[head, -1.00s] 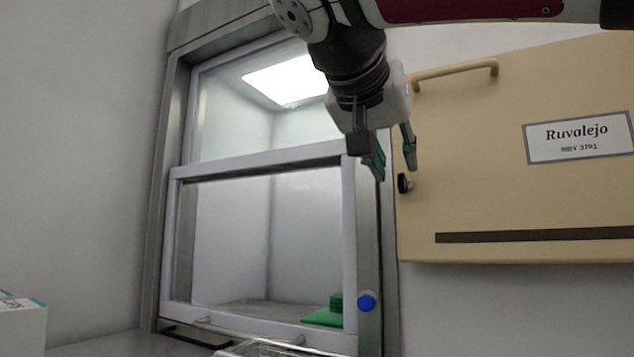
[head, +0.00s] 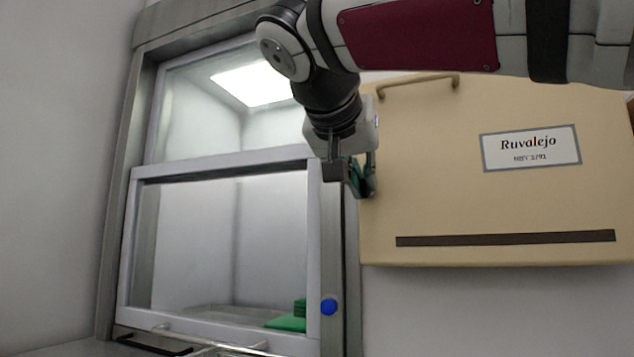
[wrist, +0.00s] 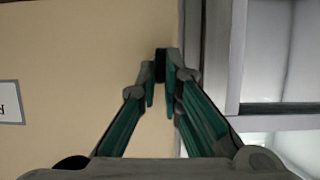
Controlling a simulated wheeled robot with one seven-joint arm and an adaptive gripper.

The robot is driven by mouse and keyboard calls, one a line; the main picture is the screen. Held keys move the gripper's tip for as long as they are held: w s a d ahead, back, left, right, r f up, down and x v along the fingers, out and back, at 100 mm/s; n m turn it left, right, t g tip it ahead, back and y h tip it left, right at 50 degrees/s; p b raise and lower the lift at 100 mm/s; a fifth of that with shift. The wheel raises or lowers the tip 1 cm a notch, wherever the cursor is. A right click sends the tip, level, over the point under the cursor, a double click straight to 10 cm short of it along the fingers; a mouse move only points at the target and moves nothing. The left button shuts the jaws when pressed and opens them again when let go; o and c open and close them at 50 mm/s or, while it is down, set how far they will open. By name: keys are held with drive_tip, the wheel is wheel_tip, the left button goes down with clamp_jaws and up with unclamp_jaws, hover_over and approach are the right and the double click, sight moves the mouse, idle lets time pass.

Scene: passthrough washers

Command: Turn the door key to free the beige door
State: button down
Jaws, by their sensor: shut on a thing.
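The beige door (head: 480,205) is a flat panel at the right in the head view, with a handle on its upper left and a sign reading "Ruvalejo". It also fills the left of the wrist view (wrist: 70,80). The dark door key (wrist: 160,64) shows between my fingertips near the door's edge in the wrist view. My gripper (head: 362,192) is at the door's left edge, its green-padded fingers shut on the key. The door appears closed against the wall.
A passthrough washer with a framed glass sash (head: 222,165) stands left of the door. A blue button (head: 329,306) is on its right post. Green items (head: 290,318) lie inside the chamber. A rail (head: 215,341) runs along the front below.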

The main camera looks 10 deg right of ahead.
drive_tip(key=shift+r, duration=0.1)
drive_tip(key=shift+n+h+p, duration=0.4)
drive_tip(key=shift+n+p, duration=0.1)
drive_tip(key=shift+p, duration=0.2)
drive_tip(key=shift+w+a+f+n+g+h+p, duration=0.15)
drive_tip(key=shift+a+f+n+g+h+p, duration=0.1)
drive_tip(key=shift+n+h+p, duration=1.45)
drive_tip(key=shift+w+a+f+n+g+h+p, duration=0.15)
drive_tip(key=shift+n+h+p, duration=0.35)
drive_tip(key=shift+n+p, duration=1.4)
drive_tip(key=shift+w+a+f+n+g+h+p, duration=0.2)
drive_tip(key=shift+n+h+p, duration=0.8)
drive_tip(key=shift+n, duration=1.6)
drive_tip(key=shift+f, duration=0.15)
drive_tip(key=c, duration=1.7)
unclamp_jaws()
